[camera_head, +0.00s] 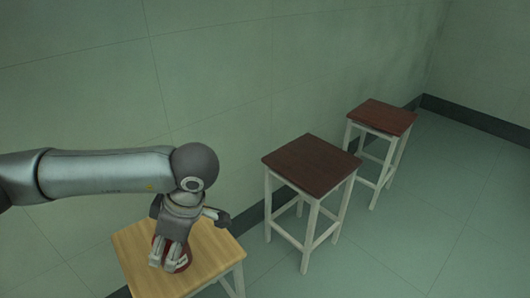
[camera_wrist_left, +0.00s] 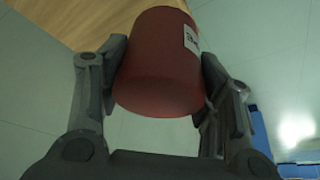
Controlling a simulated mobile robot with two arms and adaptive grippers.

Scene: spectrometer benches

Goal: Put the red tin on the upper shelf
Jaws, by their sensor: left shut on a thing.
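The red tin (camera_head: 181,260) is at the light wooden stool top, mostly hidden behind my left gripper (camera_head: 172,262) in the head view. In the left wrist view the tin (camera_wrist_left: 158,65) is a dark red cylinder with a small white label on its side. The left gripper (camera_wrist_left: 160,95) is shut on it, one finger on each side. I cannot tell whether the tin touches the wood or is just above it. No shelf shows in either view. My right gripper is not in view.
The light wooden stool (camera_head: 130,243) stands below my left arm. Two stools with dark brown tops stand to the right, a nearer one (camera_head: 312,165) and a farther one (camera_head: 383,116); both tops are bare. A pale wall runs behind. The floor at right is clear.

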